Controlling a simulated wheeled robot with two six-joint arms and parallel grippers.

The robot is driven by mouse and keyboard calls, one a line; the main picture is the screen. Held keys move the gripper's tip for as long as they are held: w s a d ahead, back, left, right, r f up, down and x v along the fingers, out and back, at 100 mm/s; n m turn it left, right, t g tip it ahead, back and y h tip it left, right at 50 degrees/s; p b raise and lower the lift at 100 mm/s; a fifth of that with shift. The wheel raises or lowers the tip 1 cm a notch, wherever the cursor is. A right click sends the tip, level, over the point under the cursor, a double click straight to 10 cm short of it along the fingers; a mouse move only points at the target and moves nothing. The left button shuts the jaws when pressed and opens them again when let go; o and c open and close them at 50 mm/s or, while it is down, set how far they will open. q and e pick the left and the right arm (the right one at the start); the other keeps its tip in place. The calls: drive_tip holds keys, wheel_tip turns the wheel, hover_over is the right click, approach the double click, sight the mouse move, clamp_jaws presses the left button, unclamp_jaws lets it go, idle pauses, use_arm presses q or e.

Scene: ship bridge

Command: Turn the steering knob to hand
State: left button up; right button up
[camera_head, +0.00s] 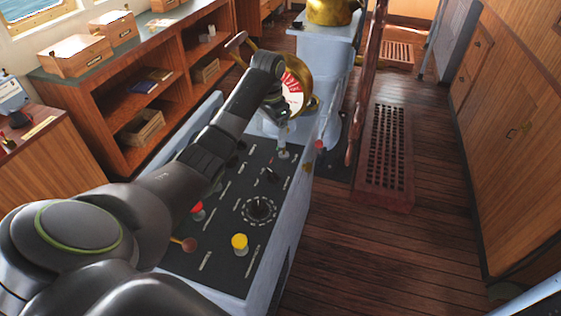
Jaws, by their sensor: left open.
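A dark control panel (222,252) on a pale blue console bears several knobs. Its labels are too small to read, so I cannot tell for sure which knob is the steering one. My left gripper (284,143) points down over the panel's far end. It is open, with its tips close to a small knob (284,154); I cannot tell whether they touch it. Nearer are a small black knob (271,175) and a larger black knob with a ring of marks (258,208). My left arm hides the panel's left part. My right gripper is out of view.
A yellow button (239,241), a red button (197,208) and a brown ball-topped lever (188,244) stand on the near panel. A brass telegraph (300,82) rises just beyond the gripper. Wooden shelves (120,92) stand left. The wooden floor (440,225) at right is clear.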

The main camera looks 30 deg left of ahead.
use_arm(q)
drive_tip(key=b, duration=0.9)
hover_over(272, 173)
wheel_tip(272, 173, down, 9)
drive_tip(key=shift+a+f, duration=0.1)
wheel_tip(272, 173, down, 8)
drive_tip(key=shift+f, duration=0.1)
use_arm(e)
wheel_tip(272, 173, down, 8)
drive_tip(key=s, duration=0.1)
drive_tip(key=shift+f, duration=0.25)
